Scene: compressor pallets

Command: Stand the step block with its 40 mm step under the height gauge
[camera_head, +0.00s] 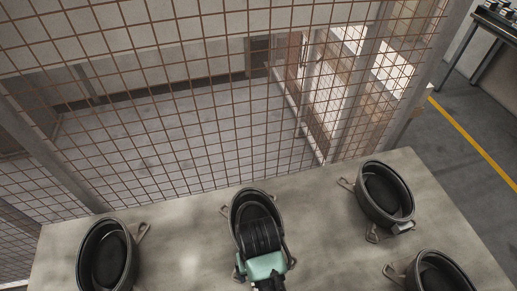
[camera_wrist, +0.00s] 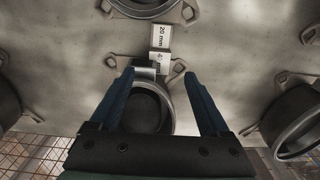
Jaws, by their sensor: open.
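In the wrist view my gripper (camera_wrist: 159,73) is open, with two blue fingers spread on either side of a round dark-lined housing (camera_wrist: 147,110) below it. Just beyond the fingertips is the step block (camera_wrist: 161,37). Its white face reads "20 mm", and a second, lower label beside it is only partly legible. A small grey metal part (camera_wrist: 145,68) is close to the block, near the left fingertip. Nothing is visibly held between the fingers. I cannot make out the height gauge for certain. In the head view my arm covers part of the middle housing, and the block is not visible.
More black round housings stand on the grey table (camera_head: 190,235): one at left (camera_head: 107,257), one at right (camera_head: 385,192) and one at front right (camera_head: 440,272). Bent metal brackets stick out beside them. A wire mesh fence (camera_head: 200,110) rises behind the table.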

